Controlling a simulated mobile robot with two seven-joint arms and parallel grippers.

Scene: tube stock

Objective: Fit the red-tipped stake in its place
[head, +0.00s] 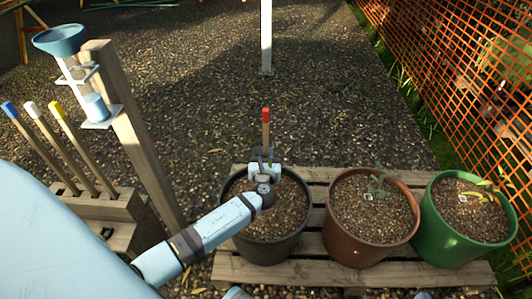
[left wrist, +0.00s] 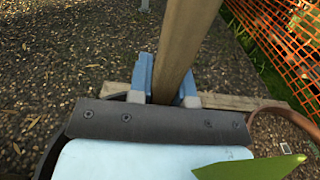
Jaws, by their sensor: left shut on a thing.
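The red-tipped stake (head: 265,127) stands roughly upright at the black pot (head: 270,248), its red end up. My left gripper (head: 264,164) is shut on the stake, below the red tip, over the back part of the pot. In the left wrist view the wooden shaft of the stake (left wrist: 178,50) runs up between the two blue fingers of the gripper (left wrist: 164,88). The stake's lower end is hidden behind the gripper, so I cannot tell whether it is in the soil. My right gripper is not in view.
A brown pot (head: 345,238) and a green pot (head: 448,240), both with seedlings, stand right of the black pot on a wooden pallet (head: 320,275). At left, a wooden block (head: 130,208) holds blue-, white- and yellow-tipped stakes beside a post (head: 140,140) with a rain gauge (head: 62,42).

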